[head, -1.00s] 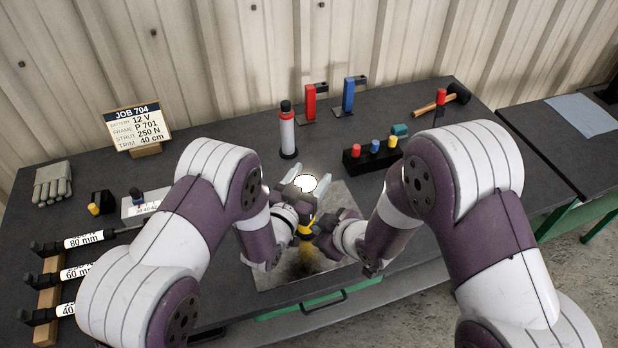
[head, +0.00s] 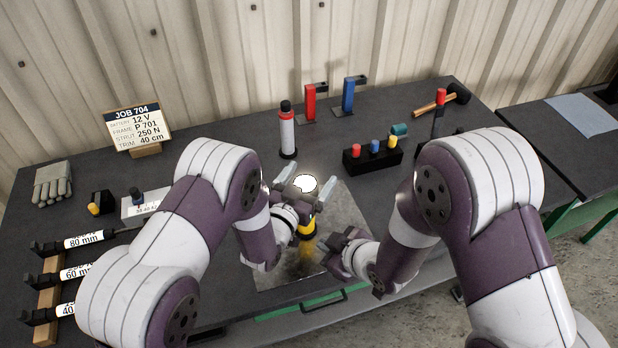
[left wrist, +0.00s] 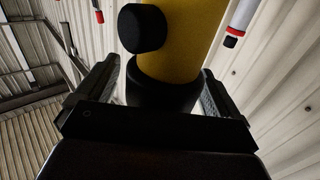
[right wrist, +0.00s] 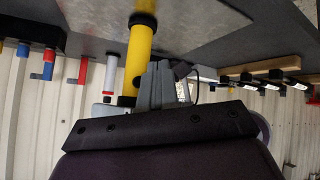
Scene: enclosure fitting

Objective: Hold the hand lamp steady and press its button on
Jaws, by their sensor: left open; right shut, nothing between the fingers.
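The hand lamp (head: 307,228) stands upright on a grey metal plate (head: 345,211), with a yellow body and a bright white round top. Its yellow body and round black button (left wrist: 142,28) show in the left wrist view. My left gripper (head: 293,184) is open, with one finger on each side of the lamp; part of the lamp is hidden behind it. My right gripper (head: 337,243) is shut and empty, to the right of the lamp and apart from it. In the right wrist view its closed fingers (right wrist: 163,75) are beside the yellow lamp (right wrist: 139,50).
A red-and-white bottle (head: 287,133), red (head: 310,102) and blue (head: 348,95) upright pieces and a black block with coloured knobs (head: 372,157) stand behind. A job sign (head: 137,127) and racked struts (head: 85,240) are at left.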

